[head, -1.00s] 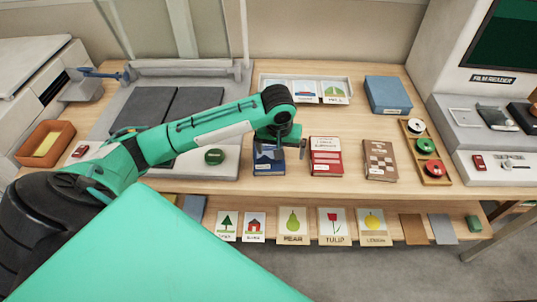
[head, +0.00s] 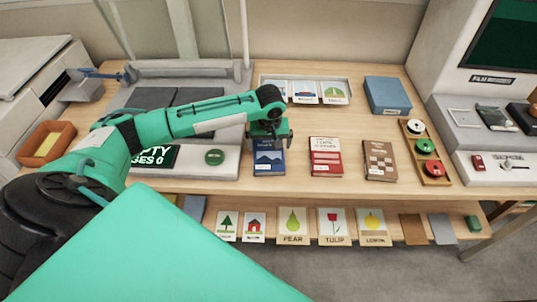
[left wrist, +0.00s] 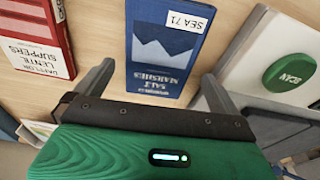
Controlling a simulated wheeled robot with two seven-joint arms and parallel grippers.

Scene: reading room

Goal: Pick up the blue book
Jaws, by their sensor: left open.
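The blue book (head: 268,163) lies flat on the wooden table, left of a red book (head: 326,158). My left gripper (head: 268,139) is open and empty, over the far end of the blue book. In the left wrist view its fingers (left wrist: 158,72) stand apart on either side of the book. My right gripper is not in view.
A brown book (head: 380,161) lies right of the red one. A picture-card rack (head: 305,90) and blue box (head: 388,95) stand behind. A scanner with a green button (head: 214,157) is close on the left.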

